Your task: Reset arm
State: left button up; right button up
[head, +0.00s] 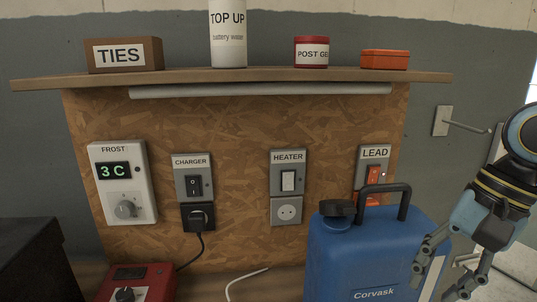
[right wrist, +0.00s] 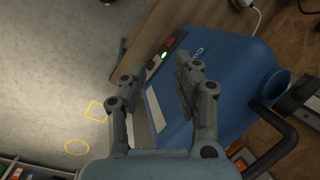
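My right gripper (head: 448,275) is at the lower right of the head view, beside the right side of a blue jerrycan (head: 368,250) marked "Corvask". In the right wrist view the two fingers of this gripper (right wrist: 160,85) are spread apart with nothing held between them. The blue jerrycan (right wrist: 228,75) lies just beyond and to the right of the fingers; I cannot tell whether they touch it. My left gripper is not in the head view.
A board carries the FROST thermostat (head: 124,182), CHARGER switch (head: 193,177), HEATER switch (head: 288,172) and LEAD switch (head: 373,172). A shelf (head: 230,76) above holds several containers. A red box (head: 140,283) sits at lower left. A wall hook (head: 465,126) is near my right arm.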

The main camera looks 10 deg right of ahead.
jog(key=s+a+f+n+t+h, duration=0.3)
jog(key=s+a+f+n+h, duration=0.1)
jog(key=s+f+n, duration=0.65)
notch_tip(320, 180, down, 34)
jog(key=s+d+n+g+b, duration=0.1)
jog(key=d+g+b, duration=0.15)
jog(key=b, duration=0.85)
jog(key=s+f+b, duration=0.5)
jog(key=s+f, duration=0.4)
jog(key=f, duration=0.4)
jog(key=s+d+f+b, duration=0.1)
jog(key=s+f+b, duration=0.4)
jog(key=s+f, duration=0.5)
notch_tip(320, 180, down, 4)
jog(key=shift+s+d+f, duration=0.2)
jog(key=shift+s+d, duration=0.05)
jog(key=shift+d, duration=0.05)
jog(key=shift+g, duration=0.35)
jog(key=shift+c, duration=0.2)
